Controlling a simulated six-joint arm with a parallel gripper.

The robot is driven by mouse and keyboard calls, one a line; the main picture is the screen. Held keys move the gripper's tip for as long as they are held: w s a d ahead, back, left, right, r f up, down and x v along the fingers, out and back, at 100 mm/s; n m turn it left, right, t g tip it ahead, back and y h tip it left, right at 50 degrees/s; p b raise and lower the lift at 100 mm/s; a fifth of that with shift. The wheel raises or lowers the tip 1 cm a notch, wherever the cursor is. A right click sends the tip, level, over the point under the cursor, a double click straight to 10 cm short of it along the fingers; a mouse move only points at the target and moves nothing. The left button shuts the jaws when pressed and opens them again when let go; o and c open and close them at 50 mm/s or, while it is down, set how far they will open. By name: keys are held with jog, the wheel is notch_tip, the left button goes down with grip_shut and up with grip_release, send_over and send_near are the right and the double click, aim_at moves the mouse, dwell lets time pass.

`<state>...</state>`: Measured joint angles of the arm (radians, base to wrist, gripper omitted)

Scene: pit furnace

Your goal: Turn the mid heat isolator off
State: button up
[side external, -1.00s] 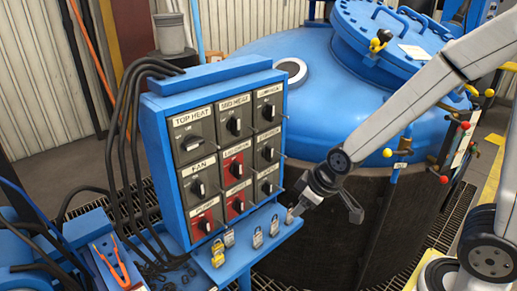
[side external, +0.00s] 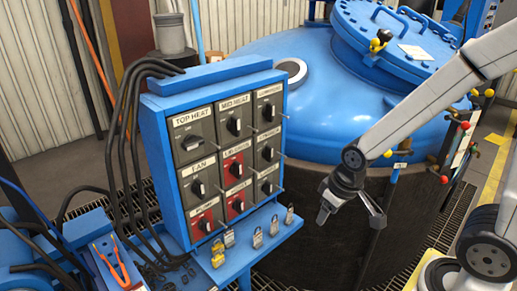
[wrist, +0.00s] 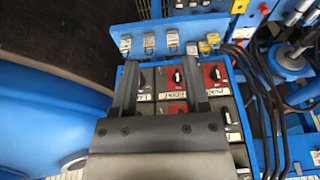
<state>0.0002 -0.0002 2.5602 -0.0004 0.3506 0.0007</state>
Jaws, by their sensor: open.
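The mid heat isolator (side external: 234,126) is a black rotary knob on a grey plate, top middle of the blue switch panel. Its knob looks close to upright in the side view; its exact setting is too small to read. My gripper (side external: 350,215) is open and empty, right of the panel and clear of it, in front of the dark furnace wall. In the wrist view, my gripper (wrist: 161,75) has its two fingers spread over the panel's lower rows, which appear upside down. The mid heat isolator is hidden there behind my gripper.
Several padlocks (side external: 257,238) stand on the blue shelf (side external: 245,257) under the panel. Neighbouring isolators include top heat (side external: 190,142) and fan (side external: 198,188). Thin rods stick out beside the switches. Black cables run left of the panel. The blue furnace lid (side external: 390,45) rises behind.

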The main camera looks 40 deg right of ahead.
jog(key=t, duration=1.5)
send_near(238, 121)
jog(key=w+f, duration=0.1)
jog(key=w, duration=0.1)
jog(key=shift+w+r, duration=0.1)
jog(key=shift+r, duration=0.3)
jog(key=shift+w, duration=0.1)
jog(key=shift+w, duration=3.8)
grip_shut()
